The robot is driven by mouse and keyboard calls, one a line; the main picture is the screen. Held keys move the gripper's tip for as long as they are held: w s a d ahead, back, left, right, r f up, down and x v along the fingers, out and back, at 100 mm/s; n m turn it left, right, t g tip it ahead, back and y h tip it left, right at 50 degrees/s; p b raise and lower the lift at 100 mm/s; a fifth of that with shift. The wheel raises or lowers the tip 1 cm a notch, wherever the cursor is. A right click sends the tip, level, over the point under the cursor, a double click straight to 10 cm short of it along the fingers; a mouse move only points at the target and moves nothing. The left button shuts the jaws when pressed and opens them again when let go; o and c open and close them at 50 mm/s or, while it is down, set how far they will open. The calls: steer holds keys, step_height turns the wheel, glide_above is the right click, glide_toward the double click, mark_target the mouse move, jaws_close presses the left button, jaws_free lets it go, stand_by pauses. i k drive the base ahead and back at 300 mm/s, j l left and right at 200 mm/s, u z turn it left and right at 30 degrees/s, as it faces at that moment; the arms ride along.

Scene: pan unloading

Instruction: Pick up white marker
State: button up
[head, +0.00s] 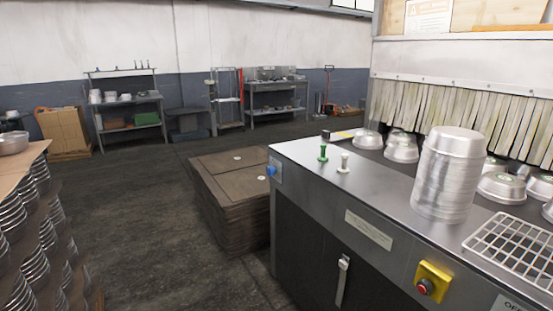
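A small white upright piece (344,163) stands near the left front corner of the metal machine top (390,187). It may be the white marker, but it is too small to tell for sure. A similar green upright piece (323,153) stands just left of and behind it, apart from it. My gripper is not in view.
A tall stack of metal pans (448,175) and a wire rack (515,241) stand right on the machine top. Several pans lie behind. A red button on a yellow box (431,284) is on the front. A brown stack (232,205) stands left; floor (145,215) is open.

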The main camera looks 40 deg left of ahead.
mark_target(342, 171)
steer(key=u, duration=1.2)
